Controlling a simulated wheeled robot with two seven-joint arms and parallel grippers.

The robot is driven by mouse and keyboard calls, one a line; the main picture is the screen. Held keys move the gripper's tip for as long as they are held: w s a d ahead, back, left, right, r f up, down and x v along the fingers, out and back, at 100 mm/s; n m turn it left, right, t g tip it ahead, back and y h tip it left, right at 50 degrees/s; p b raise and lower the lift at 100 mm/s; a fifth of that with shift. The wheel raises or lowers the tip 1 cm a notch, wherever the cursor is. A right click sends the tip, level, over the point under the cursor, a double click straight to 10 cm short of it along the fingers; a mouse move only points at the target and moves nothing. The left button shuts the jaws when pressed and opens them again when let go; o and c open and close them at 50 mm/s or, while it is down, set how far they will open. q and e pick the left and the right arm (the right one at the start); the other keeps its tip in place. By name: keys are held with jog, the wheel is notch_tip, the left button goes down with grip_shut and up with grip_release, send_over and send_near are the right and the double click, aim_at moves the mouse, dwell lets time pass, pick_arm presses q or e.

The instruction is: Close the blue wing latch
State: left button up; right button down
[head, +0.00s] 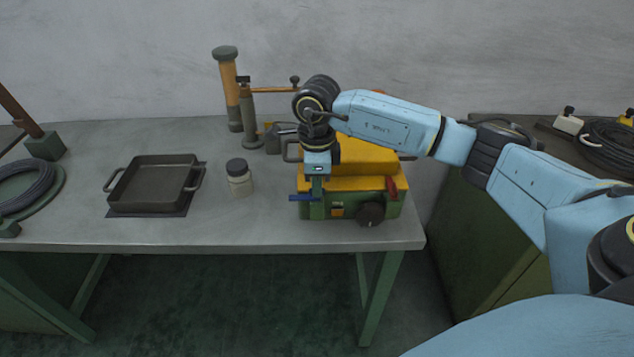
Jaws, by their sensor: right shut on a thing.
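The blue wing latch (303,198) is a small dark-blue bar on the left front of a green and yellow machine (345,184). It sticks out to the left, roughly level. My right gripper (317,192) points down in front of the machine's left side and is shut on the blue wing latch. The gripper hides part of the latch and the machine's front. My left gripper is not in view.
A red latch (392,188) and a dark round knob (370,214) are on the machine's front. A lidded jar (239,178) and a black tray (153,184) stand to the left on the grey table (262,228). A post with an orange arm (249,115) stands behind.

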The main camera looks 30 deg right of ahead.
jog(key=shift+f+m, duration=0.1)
jog(key=shift+m, duration=0.2)
jog(key=m, duration=0.3)
jog(key=shift+m, duration=0.4)
jog(key=m, duration=0.4)
jog(key=shift+s, duration=0.1)
jog(key=m+p, duration=0.1)
jog(key=m, duration=0.4)
jog(key=shift+f+m+p, duration=0.15)
jog(key=shift+m+p, duration=0.45)
jog(key=shift+m, duration=1.6)
jog(key=shift+s, duration=0.1)
jog(key=c, duration=1.6)
grip_release()
